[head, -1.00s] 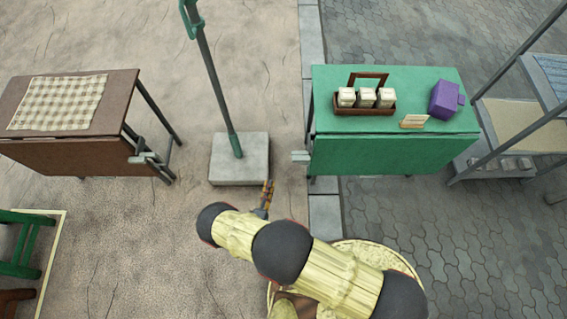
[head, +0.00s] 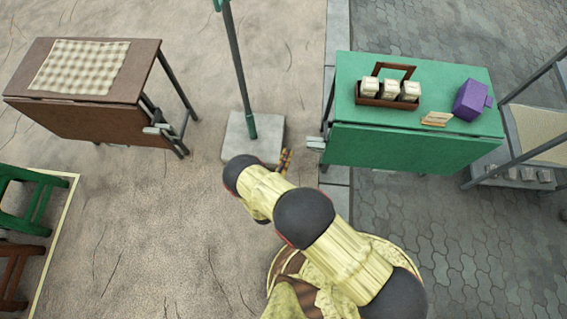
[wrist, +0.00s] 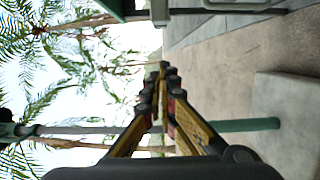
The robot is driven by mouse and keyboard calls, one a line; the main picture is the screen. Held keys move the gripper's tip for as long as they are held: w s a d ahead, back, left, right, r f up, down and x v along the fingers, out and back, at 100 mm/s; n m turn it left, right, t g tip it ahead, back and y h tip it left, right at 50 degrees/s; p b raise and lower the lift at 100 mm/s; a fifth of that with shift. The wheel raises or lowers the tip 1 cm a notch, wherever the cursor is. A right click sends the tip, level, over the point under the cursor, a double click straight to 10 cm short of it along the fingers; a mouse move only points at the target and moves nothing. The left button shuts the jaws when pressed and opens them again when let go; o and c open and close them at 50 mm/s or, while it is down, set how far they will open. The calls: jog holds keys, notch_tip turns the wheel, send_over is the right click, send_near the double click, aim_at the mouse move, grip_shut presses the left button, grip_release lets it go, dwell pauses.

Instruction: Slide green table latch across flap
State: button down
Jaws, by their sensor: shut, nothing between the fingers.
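The green table (head: 415,150) stands right of centre in the head view, its front flap hanging down. Its latch (head: 316,142) is a small pale grey piece at the table's left end, by the top of the flap. A grey metal piece (wrist: 236,4) at the top of the wrist view may be part of this latch; I cannot tell. My gripper (head: 285,158) is shut and empty, left of the latch and apart from it. Its fingers (wrist: 162,68) meet in the middle of the wrist view.
A caddy of jars (head: 390,101), a card (head: 437,118) and a purple box (head: 469,99) are on the green table. A post on a concrete base (head: 235,150) stands close left of my gripper.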

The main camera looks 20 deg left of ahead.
aim_at(316, 146)
jog(key=shift+w+d+b, duration=0.6)
jog(key=shift+w+d, duration=1.35)
